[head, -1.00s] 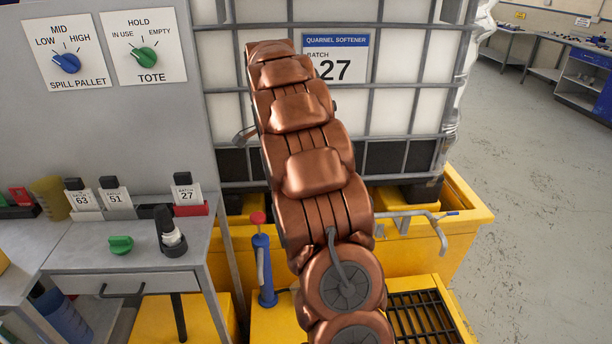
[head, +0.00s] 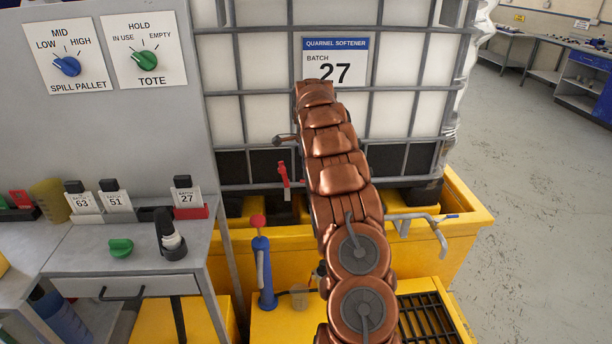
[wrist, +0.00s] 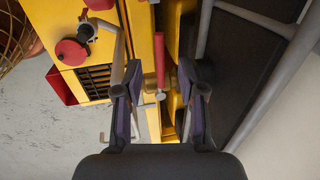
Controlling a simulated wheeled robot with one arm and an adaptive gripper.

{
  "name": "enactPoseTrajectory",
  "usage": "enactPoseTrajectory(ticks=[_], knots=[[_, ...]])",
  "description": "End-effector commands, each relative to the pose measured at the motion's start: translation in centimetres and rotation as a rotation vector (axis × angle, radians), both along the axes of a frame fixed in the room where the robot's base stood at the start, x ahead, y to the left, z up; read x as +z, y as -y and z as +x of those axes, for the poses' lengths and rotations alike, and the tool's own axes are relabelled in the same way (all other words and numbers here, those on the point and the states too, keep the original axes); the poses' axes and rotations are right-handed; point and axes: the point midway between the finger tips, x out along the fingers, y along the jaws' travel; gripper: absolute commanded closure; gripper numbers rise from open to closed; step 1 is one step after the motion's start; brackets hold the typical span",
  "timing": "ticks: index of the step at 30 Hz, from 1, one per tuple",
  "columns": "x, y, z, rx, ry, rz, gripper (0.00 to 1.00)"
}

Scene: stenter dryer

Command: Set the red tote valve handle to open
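The red tote valve handle (head: 284,174) shows in the head view in front of the lower tote cage, just left of my arm. It stands nearly upright, tilted slightly. In the wrist view the red handle (wrist: 159,60) lies lengthwise between the fingers of my gripper (wrist: 159,82), with a silver end piece below it. The fingers are open, with a gap on both sides of the handle; I see no contact. In the head view my arm hides most of my gripper and the valve body. The white tote (head: 245,110) bears a batch 27 label (head: 335,62).
A yellow spill pallet (head: 465,215) lies under the tote. A blue pump (head: 264,275) with a red knob stands left of my arm. A bent grey pipe (head: 430,222) sticks out at right. A grey bench (head: 75,255) is at left; the tote dial (head: 148,60) points near HOLD.

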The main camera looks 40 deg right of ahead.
Motion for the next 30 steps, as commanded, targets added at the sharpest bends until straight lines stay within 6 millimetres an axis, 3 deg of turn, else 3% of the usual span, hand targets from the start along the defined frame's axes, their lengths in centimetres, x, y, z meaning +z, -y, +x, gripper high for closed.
enactPoseTrajectory(ticks=[9, 21, 30], knots=[[-3.7, 0.5, 0.5, 0.0, -0.002, 0.002, 0.6], [-4.4, 0.6, 0.6, 0.001, 0.0, 0.0, 0.6], [-4.4, 0.5, 0.6, 0.001, 0.0, 0.0, 0.92]])
